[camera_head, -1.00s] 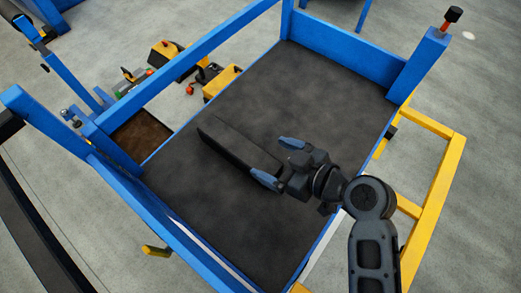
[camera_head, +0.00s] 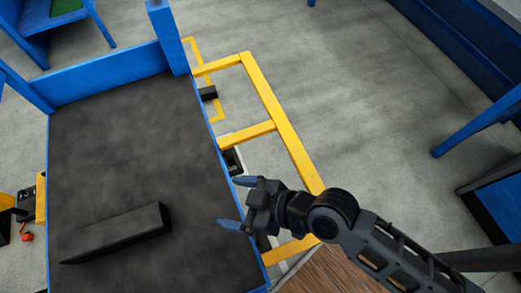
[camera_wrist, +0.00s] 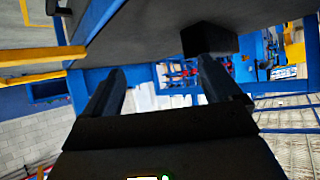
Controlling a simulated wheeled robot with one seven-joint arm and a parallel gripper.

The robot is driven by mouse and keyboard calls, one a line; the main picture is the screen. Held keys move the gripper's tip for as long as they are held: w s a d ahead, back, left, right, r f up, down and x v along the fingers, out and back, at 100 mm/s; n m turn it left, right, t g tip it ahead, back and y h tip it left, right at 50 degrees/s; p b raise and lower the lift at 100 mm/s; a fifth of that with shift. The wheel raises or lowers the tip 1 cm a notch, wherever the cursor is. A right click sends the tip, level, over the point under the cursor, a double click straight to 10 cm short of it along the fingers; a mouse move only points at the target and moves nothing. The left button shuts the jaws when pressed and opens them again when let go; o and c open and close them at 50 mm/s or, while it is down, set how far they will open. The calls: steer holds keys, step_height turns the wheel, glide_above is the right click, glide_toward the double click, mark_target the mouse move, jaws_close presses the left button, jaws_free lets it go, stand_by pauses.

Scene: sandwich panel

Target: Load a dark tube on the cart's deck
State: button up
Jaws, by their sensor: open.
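A dark rectangular tube (camera_head: 118,232) lies flat on the dark deck (camera_head: 120,140) of the blue-framed cart, towards its near end. My gripper (camera_head: 238,204) is at the deck's right edge, to the right of the tube and apart from it. Its blue-tipped fingers are spread and point left, with nothing between them. In the wrist view the gripper's fingers (camera_wrist: 172,85) are apart, and the dark tube (camera_wrist: 210,40) shows beyond the right finger, on the deck.
A yellow frame (camera_head: 272,105) runs along the cart's right side. A blue post (camera_head: 168,38) stands at the deck's far right corner. Blue structures (camera_head: 478,135) stand at the right. Grey floor (camera_head: 340,80) lies open between them and the cart.

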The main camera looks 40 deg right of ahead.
steer(key=s+d+r+m+t+h, duration=0.35)
steer(key=s+d+r, duration=0.25)
steer(key=s+d, duration=0.45)
steer(key=s+d+r+m+t+h, duration=0.2)
steer(key=s+r, duration=0.5)
steer(key=r, duration=0.4)
